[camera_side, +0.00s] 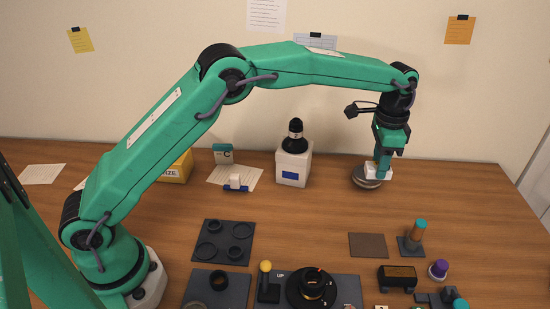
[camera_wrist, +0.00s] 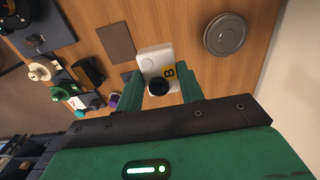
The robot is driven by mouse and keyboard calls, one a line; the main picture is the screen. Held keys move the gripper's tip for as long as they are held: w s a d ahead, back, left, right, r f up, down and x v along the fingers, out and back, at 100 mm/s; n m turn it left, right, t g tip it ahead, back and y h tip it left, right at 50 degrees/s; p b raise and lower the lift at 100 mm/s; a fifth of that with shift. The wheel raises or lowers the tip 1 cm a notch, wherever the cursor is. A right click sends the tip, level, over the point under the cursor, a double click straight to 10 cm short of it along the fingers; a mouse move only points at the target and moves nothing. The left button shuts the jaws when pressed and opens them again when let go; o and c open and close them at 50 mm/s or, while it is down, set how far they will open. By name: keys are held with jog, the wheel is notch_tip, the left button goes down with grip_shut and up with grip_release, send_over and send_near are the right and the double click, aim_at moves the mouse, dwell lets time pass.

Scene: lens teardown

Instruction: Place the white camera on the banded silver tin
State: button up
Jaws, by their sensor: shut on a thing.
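My gripper (camera_side: 383,163) points down and is shut on the white camera (camera_side: 378,171). In the wrist view the camera (camera_wrist: 151,58) sits between my green fingers (camera_wrist: 161,84), with its black lens and a yellow label marked B facing me. The height of the camera over the table is hard to tell.
A white box with a black bottle (camera_side: 295,147) stands to the left of the tin. A dark flat mat (camera_side: 368,245), a post on a base (camera_side: 412,243) and a purple-topped knob (camera_side: 438,269) lie nearer the front. The table around the tin is clear.

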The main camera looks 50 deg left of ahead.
jog(key=w+a+f, duration=0.4)
jog(key=a, duration=0.1)
jog(key=w+a+f, duration=0.2)
jog(key=w+a, duration=0.1)
jog(key=shift+w+a+f, duration=0.1)
jog(key=shift+a+f, duration=0.05)
jog(key=shift+f, duration=0.2)
jog(key=shift+f, duration=2)
jog(key=shift+f, duration=0.15)
jog(key=o, duration=1)
notch_tip(320, 180, up, 12)
jog(key=shift+r, duration=0.2)
